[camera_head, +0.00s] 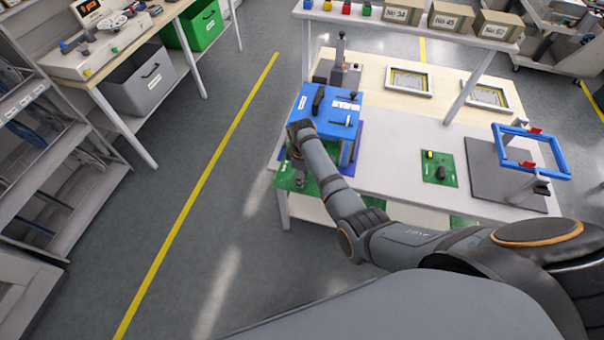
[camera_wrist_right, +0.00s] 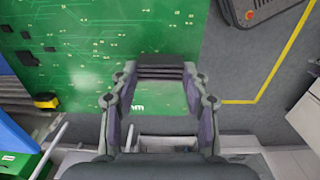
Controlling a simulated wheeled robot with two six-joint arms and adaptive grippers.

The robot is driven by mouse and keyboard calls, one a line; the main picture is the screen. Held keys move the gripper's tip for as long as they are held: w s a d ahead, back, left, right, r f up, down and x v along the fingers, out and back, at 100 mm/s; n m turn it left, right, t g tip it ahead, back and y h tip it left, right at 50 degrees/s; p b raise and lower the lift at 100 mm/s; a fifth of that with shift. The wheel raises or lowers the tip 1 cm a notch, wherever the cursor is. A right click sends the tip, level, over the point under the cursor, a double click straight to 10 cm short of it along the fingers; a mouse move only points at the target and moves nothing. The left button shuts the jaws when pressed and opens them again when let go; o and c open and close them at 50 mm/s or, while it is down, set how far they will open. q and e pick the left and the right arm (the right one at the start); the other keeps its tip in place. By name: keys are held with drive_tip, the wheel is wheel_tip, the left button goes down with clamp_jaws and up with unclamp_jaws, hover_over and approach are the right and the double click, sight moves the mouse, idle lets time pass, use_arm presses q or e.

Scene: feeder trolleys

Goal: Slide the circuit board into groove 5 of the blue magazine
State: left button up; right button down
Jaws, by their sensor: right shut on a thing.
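The blue magazine (camera_head: 306,104) stands at the left end of the table, with a black handle and a white label on top. Its blue side also shows at the left edge of the right wrist view (camera_wrist_right: 14,135). My right gripper (camera_wrist_right: 160,82) is shut on the edge of a green circuit board (camera_wrist_right: 80,45), which fills the upper left of that view. In the head view the board (camera_head: 288,182) shows low beside the magazine's near side, partly hidden by my right arm. I cannot tell whether it touches a groove; the grooves are hidden. My left gripper is not in view.
Another green circuit board (camera_head: 439,169) lies on the white table (camera_head: 395,140). A blue frame fixture (camera_head: 548,160) stands at right on a grey plate. A shelf with cardboard boxes (camera_head: 457,17) spans the back. The floor left of the table is clear.

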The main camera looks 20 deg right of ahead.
idle(0.3)
drive_tip(key=shift+w+d, duration=0.15)
drive_tip(key=shift+w, duration=0.05)
drive_tip(key=shift+w+d+f+b, duration=0.1)
drive_tip(key=shift+w+d+b, duration=0.4)
drive_tip(key=shift+w+b, duration=0.3)
drive_tip(key=shift+w+d+b, duration=0.3)
drive_tip(key=shift+w, duration=0.15)
drive_tip(key=shift+w+d+b, duration=0.7)
drive_tip(key=shift+w+b, duration=0.25)
drive_tip(key=shift+b, duration=0.1)
drive_tip(key=shift+w+d+b, duration=0.25)
drive_tip(key=shift+w+b, duration=0.1)
drive_tip(key=shift+w, duration=0.05)
